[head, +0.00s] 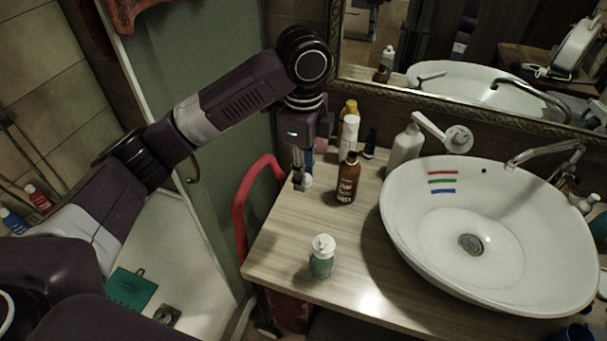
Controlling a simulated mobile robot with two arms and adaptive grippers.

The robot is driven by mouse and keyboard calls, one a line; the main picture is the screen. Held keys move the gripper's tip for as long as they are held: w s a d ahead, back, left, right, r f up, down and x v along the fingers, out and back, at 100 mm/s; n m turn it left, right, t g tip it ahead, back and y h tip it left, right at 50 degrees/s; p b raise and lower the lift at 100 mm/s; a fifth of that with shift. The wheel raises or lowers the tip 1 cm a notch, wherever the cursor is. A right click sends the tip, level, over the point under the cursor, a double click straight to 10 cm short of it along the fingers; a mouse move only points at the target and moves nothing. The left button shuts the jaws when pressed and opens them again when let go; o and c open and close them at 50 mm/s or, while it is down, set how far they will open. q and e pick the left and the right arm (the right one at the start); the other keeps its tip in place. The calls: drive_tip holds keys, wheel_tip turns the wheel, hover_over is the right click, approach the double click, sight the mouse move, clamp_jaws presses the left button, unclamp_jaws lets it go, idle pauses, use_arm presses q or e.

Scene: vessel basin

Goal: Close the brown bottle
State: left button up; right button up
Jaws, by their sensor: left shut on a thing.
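The brown bottle (347,182) stands upright on the wooden counter, left of the basin, with pale lettering on its front. Its narrow neck points up; whether a cap sits on it is too small to tell. My left gripper (300,183) points down just left of the brown bottle, apart from it, low over the counter. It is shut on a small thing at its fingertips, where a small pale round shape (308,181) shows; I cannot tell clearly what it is. My right gripper is not in view.
The white basin (540,285) fills the right. The counter's front left (285,240) is clear.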

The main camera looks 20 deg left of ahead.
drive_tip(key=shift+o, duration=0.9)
